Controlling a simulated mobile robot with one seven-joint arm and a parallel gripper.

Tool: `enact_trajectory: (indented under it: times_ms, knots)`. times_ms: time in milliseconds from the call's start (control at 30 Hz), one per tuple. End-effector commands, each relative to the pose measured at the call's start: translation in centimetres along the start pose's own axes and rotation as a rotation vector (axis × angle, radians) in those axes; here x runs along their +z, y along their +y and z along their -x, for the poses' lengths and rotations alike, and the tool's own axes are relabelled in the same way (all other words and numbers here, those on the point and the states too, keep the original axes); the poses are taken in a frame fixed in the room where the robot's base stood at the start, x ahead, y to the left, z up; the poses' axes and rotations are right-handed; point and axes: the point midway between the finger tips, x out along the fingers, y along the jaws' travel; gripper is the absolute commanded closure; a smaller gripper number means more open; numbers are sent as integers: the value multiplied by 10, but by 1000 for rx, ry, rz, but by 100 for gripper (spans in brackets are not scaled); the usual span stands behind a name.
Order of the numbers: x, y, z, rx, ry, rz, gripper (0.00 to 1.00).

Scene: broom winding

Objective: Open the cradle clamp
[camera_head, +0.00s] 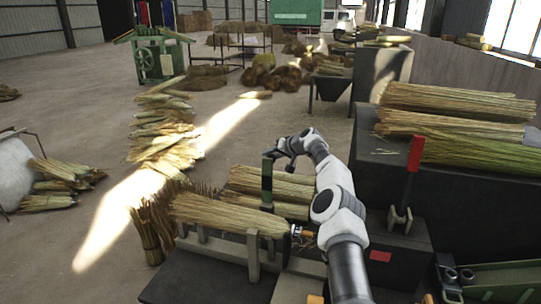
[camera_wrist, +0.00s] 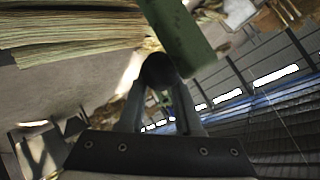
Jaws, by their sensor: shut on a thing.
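A straw bundle (camera_head: 225,214) lies in the cradle (camera_head: 208,246), a low dark stand with upright posts. The cradle clamp's upright green bar (camera_head: 267,186) stands at the bundle's far side, with a dark top end. My gripper (camera_head: 273,156) is at that top end. In the wrist view the green bar (camera_wrist: 180,38) comes down from the top edge to my fingers (camera_wrist: 160,75). The fingers are shut on a dark rounded end of the clamp, its handle. The fingers partly hide that end.
A red-handled lever (camera_head: 414,160) stands upright to the right of my arm. Straw bundles (camera_head: 455,118) lie on a dark block at the right, and more straw (camera_head: 163,130) is heaped on the floor. A green machine (camera_head: 157,58) stands farther back. Open floor lies at the left.

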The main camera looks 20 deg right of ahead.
Motion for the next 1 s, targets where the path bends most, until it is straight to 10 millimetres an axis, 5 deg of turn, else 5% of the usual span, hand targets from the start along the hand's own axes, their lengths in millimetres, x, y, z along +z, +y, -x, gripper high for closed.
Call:
enact_trajectory:
  times_ms: [33,833,867,1000]
  knots:
    - [16,19,-7,24,-32,1,100]
    - [16,19,-7,24,-32,1,100]
    - [16,19,-7,24,-32,1,64]
    - [16,18,-7,23,-32,2,38]
